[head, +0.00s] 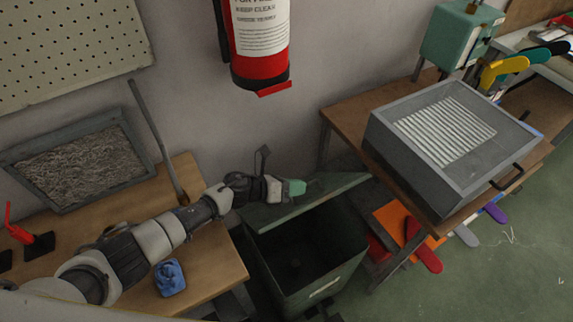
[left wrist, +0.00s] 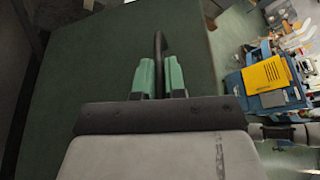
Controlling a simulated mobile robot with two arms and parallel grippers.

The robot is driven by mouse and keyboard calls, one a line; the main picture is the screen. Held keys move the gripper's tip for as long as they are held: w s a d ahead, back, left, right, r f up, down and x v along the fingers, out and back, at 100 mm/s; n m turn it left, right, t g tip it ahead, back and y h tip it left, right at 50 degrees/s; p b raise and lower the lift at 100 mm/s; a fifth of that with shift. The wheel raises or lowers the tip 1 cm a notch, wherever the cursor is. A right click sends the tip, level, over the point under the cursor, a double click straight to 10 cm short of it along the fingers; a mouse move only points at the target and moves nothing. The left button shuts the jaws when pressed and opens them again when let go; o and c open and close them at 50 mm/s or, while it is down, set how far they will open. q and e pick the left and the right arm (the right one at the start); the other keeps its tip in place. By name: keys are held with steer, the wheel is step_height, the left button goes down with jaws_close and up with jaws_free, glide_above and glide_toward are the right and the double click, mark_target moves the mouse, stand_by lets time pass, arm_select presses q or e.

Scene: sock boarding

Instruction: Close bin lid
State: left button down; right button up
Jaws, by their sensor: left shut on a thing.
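The bin (head: 322,284) is a dark green open-topped box standing on the floor between two wooden tables. Its green lid (head: 335,188) is raised along the wall side, and the dark inside of the bin shows below it. My left gripper (head: 297,188) is at the lid. In the left wrist view the green fingers (left wrist: 160,76) are shut on a dark upright handle (left wrist: 158,44) on the lid's green face (left wrist: 100,60). The exact grip contact is partly hidden between the fingers. My right gripper is not in view.
A wooden table (head: 222,268) with a blue cloth-like item (head: 169,278) is on the left. On the right, a table carries a grey metal box with a handle (head: 430,150). A red fire extinguisher (head: 258,45) hangs above the bin. Green floor (head: 480,270) is open at lower right.

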mark_target(299, 203)
arm_select(q)
steer(key=shift+m, duration=0.4)
steer(key=s+d+f, duration=0.1)
steer(key=s+d+f+b, duration=0.1)
steer(key=s, duration=0.1)
steer(key=shift+f, duration=0.35)
steer(key=shift+s+d+f, duration=0.4)
steer(key=shift+s+f, duration=0.2)
steer(key=c, duration=1.2)
jaws_free()
steer(key=b+v, duration=0.1)
steer(key=v, duration=0.9)
steer(key=shift+s+a+r, duration=0.2)
steer(key=shift+a+r, duration=0.1)
steer(key=shift+a, duration=0.05)
